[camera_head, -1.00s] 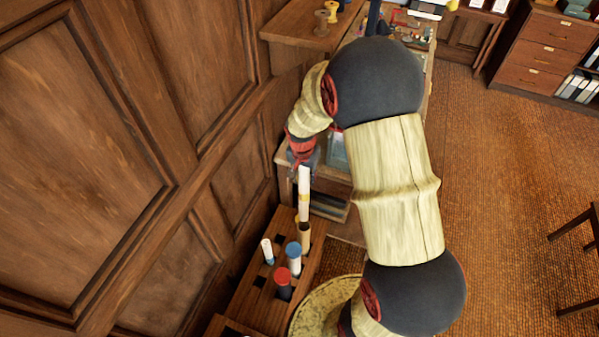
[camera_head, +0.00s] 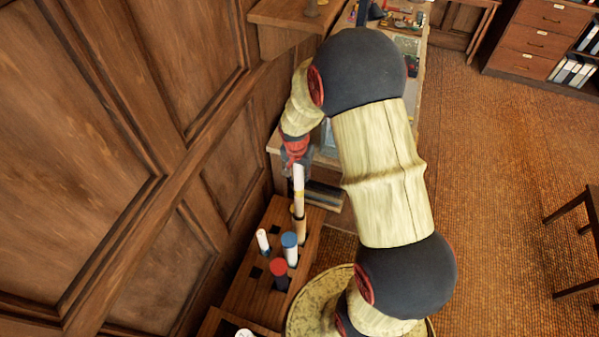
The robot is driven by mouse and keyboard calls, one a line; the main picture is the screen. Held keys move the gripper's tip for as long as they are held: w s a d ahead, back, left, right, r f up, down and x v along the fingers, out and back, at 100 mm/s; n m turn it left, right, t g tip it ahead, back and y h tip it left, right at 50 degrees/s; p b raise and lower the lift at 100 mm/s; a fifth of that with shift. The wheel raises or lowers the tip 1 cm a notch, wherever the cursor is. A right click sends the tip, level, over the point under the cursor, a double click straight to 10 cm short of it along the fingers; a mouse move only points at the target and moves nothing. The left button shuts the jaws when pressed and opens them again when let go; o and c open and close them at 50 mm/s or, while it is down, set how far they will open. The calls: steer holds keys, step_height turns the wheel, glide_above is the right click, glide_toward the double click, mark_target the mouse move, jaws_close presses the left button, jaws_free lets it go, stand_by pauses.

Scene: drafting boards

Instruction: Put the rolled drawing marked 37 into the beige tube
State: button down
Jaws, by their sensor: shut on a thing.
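My gripper (camera_head: 295,161) is shut on the upper end of a white rolled drawing (camera_head: 298,178) with a yellow band, held upright. Its marking cannot be read from here. Directly below it, a beige tube (camera_head: 299,231) stands in the wooden rack (camera_head: 250,293). The roll's lower end meets the tube's dark mouth; how far it is inside cannot be told. The fingertips are small and partly hidden by my wrist.
Several square holes are empty. A panelled wall (camera_head: 100,150) closes the left side. A wooden desk (camera_head: 328,163) stands behind.

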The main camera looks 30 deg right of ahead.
mark_target(298, 185)
steer(key=shift+f+b, duration=6.25)
steer(key=shift+f, duration=1.7)
steer(key=c, duration=1.4)
jaws_free()
steer(key=shift+r, duration=0.1)
steer(key=r, duration=0.4)
steer(key=a+r, duration=0.1)
steer(key=r, duration=0.2)
steer(key=s+r, duration=0.1)
steer(key=r, duration=0.3)
steer(key=shift+a+r, duration=0.2)
steer(key=shift+r, duration=0.15)
